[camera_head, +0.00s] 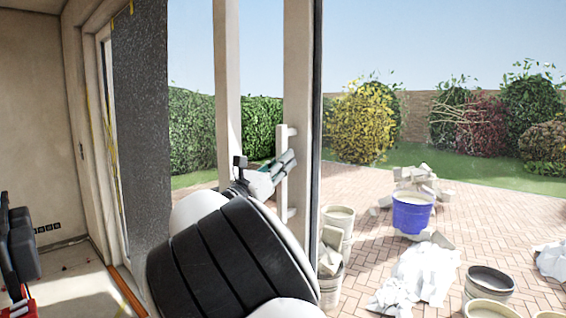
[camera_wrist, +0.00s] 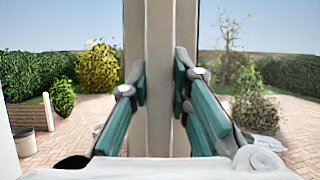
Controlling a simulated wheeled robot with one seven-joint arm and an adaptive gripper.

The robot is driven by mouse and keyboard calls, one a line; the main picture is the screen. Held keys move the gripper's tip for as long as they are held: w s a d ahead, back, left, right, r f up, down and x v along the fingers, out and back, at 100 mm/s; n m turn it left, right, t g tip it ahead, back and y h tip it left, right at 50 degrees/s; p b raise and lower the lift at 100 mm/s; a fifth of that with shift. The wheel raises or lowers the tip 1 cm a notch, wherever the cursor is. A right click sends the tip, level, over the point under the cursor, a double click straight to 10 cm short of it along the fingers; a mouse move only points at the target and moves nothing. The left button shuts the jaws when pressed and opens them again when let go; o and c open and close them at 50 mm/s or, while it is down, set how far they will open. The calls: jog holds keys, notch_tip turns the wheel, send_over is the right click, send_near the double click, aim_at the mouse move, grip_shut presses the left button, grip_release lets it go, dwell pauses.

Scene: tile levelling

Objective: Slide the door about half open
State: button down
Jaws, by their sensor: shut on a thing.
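The door's pale upright stile (camera_head: 299,90) stands right of centre in the head view, with a dark edge on its right. A pale vertical bar handle (camera_head: 282,200) is fixed to it by short standoffs. My gripper (camera_head: 284,163) reaches the handle at about mid-height. In the wrist view, the teal-padded fingers of my gripper (camera_wrist: 161,80) are shut on the handle (camera_wrist: 158,45), one on each side, with the wider stile behind it. My arm hides the lower part of the door and the track there. I cannot tell how far the door is open.
Another pale upright (camera_head: 228,70) stands left of the stile. A dark speckled wall panel (camera_head: 142,130) is at the left. Outside on the brick paving are a blue bucket (camera_head: 412,213), other buckets, rubble and crumpled white sheets (camera_head: 425,270). Bushes and a hedge lie beyond.

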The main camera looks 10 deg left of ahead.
jog(key=shift+s+d+r, duration=0.1)
jog(key=shift+d, duration=0.15)
jog(key=c, duration=1.5)
grip_release()
jog(key=shift+a, duration=0.15)
jog(key=v, duration=1.2)
